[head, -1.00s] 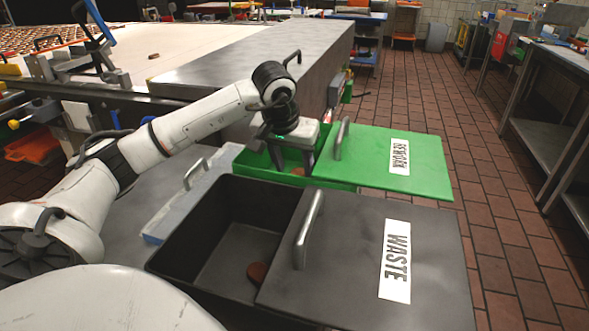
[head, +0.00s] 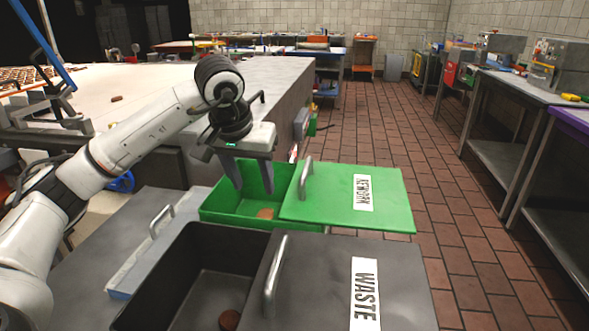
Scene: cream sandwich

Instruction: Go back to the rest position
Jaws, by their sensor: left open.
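My left gripper (head: 251,190) is open and empty, with its two fingers pointing down over the green rework bin (head: 222,214). A brown round piece (head: 265,213) lies on the floor of that bin, apart from the fingers. The green lid marked REWORK (head: 335,197) covers the right part of the bin. My right gripper is out of view.
The dark waste bin (head: 165,290) stands nearer, partly covered by its grey lid (head: 405,285), with a brown piece (head: 229,320) inside. A metal-sided conveyor table (head: 285,85) is behind. Steel tables (head: 500,155) line the right. The tiled floor (head: 400,150) between is clear.

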